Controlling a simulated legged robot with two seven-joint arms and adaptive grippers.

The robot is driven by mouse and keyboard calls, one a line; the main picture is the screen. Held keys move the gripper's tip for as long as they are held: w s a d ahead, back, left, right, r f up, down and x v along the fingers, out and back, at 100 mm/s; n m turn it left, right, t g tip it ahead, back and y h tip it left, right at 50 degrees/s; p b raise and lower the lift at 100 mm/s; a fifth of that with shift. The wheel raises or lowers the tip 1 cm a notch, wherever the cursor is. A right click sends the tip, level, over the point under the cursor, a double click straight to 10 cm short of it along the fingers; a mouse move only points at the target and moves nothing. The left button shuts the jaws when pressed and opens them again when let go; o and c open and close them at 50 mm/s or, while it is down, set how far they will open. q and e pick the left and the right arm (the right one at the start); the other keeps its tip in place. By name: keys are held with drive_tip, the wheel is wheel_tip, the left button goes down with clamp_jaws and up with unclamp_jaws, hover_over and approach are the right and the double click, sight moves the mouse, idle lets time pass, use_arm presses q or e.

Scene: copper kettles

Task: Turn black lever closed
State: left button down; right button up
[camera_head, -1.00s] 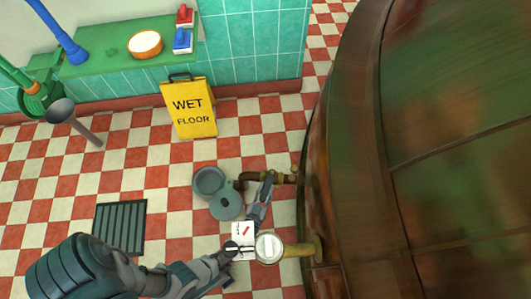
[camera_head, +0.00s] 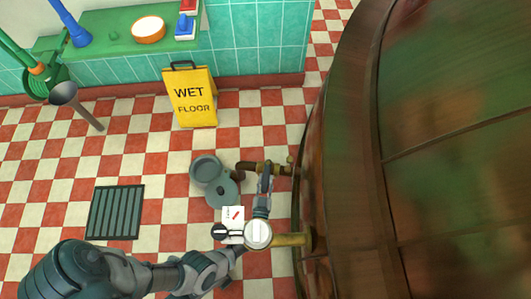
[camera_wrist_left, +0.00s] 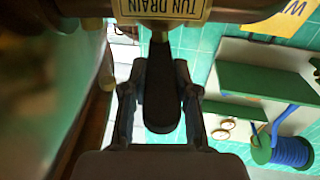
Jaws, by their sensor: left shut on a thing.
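The black lever (camera_wrist_left: 161,98) points down between my left gripper's fingers (camera_wrist_left: 158,80) in the left wrist view. The fingers are shut on it, one on each side. Its upper end meets the brass valve body under a yellow plate marked TUN DRAIN (camera_wrist_left: 162,8). In the head view my left gripper (camera_head: 265,178) is beside the brass drain pipe (camera_head: 250,167) at the kettle's side, and the lever cannot be made out there. My right gripper is not in view.
The large copper kettle (camera_head: 345,170) fills the right side. A round white gauge (camera_head: 257,234) on a yellow pipe (camera_head: 290,240) stands close to my left wrist. Grey round containers (camera_head: 205,170), a floor grate (camera_head: 115,212) and a yellow wet floor sign (camera_head: 190,98) lie to the left.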

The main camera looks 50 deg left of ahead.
use_arm(q)
drive_tip(key=c, duration=1.3)
unclamp_jaws()
drive_tip(key=shift+w, duration=0.15)
drive_tip(key=o, duration=0.4)
drive_tip(key=shift+d, duration=0.1)
drive_tip(key=shift+s+d, duration=0.25)
drive_tip(key=shift+s, duration=0.15)
drive_tip(key=v, duration=0.6)
drive_tip(key=shift+s+d+f, duration=0.1)
drive_tip(key=shift+d, duration=0.05)
